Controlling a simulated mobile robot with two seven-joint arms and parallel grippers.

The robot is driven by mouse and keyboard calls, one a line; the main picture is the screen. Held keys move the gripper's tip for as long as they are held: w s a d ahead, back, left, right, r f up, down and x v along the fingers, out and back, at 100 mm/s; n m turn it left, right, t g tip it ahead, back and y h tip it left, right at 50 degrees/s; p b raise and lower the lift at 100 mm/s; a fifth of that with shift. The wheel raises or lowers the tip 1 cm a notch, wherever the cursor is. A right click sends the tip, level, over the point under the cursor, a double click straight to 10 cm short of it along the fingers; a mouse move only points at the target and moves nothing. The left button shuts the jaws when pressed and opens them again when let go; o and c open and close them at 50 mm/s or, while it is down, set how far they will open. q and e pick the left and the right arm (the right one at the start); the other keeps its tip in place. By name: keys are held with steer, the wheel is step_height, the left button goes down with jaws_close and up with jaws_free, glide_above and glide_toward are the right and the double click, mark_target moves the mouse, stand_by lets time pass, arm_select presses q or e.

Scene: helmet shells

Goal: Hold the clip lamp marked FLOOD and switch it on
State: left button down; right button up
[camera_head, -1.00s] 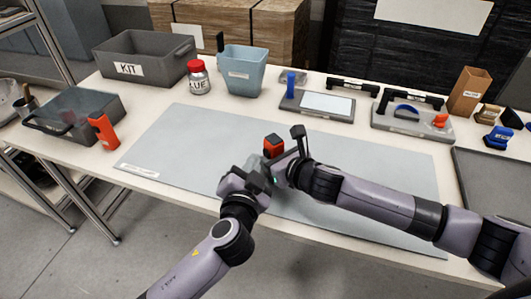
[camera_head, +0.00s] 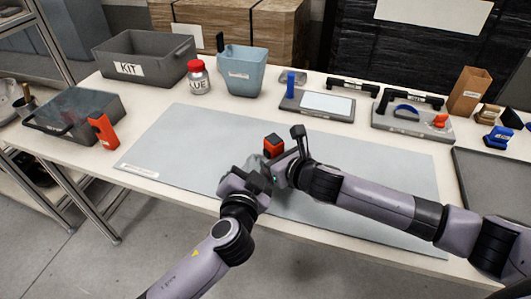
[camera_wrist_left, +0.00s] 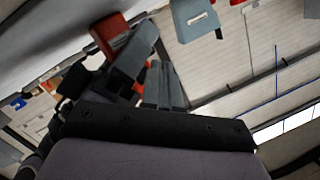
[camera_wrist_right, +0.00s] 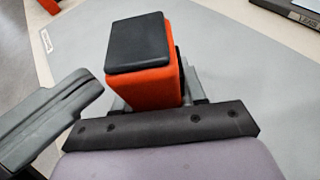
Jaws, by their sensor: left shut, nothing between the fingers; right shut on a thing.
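An orange-red block with a black top, which looks like the clip lamp (camera_head: 273,146), is in my right gripper (camera_head: 278,167) above the front middle of the mat. It fills the middle of the right wrist view (camera_wrist_right: 150,75), black face toward the camera. I cannot read a FLOOD mark or see whether it is lit. My left gripper (camera_head: 262,178) is shut and empty, close beside the lamp and right gripper. Its fingers (camera_wrist_left: 150,80) overlap part of the lamp (camera_wrist_left: 112,38) in the left wrist view; I cannot tell whether they touch it.
The KIT crate (camera_head: 165,68), glue bottle (camera_head: 199,80) and blue bin (camera_head: 243,75) stand behind. Trays with parts (camera_head: 415,130) are at the back right. The grey mat (camera_head: 180,150) is mostly clear.

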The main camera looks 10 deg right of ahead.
arm_select(q)
steer(key=shift+d, duration=0.1)
steer(key=shift+w+d, duration=0.25)
steer(key=shift+d, duration=0.05)
steer(key=shift+w+d+r, duration=0.1)
steer(key=shift+d, duration=0.35)
steer(key=shift+w+d+r, duration=0.1)
steer(key=shift+d, duration=0.3)
stand_by(1.2)
steer(key=shift+s+a, duration=0.1)
steer(key=shift+a, duration=0.05)
steer(key=shift+s+a+r, duration=0.15)
steer(key=shift+s+a, duration=0.4)
steer(key=shift+s+a, duration=0.2)
steer(key=shift+a, duration=0.35)
steer(key=shift+s+a+f, duration=0.1)
steer(key=shift+s+a, duration=0.2)
steer(key=shift+a, duration=0.35)
steer(key=shift+s+a+f, duration=0.1)
steer(key=shift+s+a, duration=0.25)
steer(key=shift+a, duration=0.3)
steer(key=shift+s+a, duration=0.3)
steer(key=shift+a, duration=0.35)
stand_by(0.5)
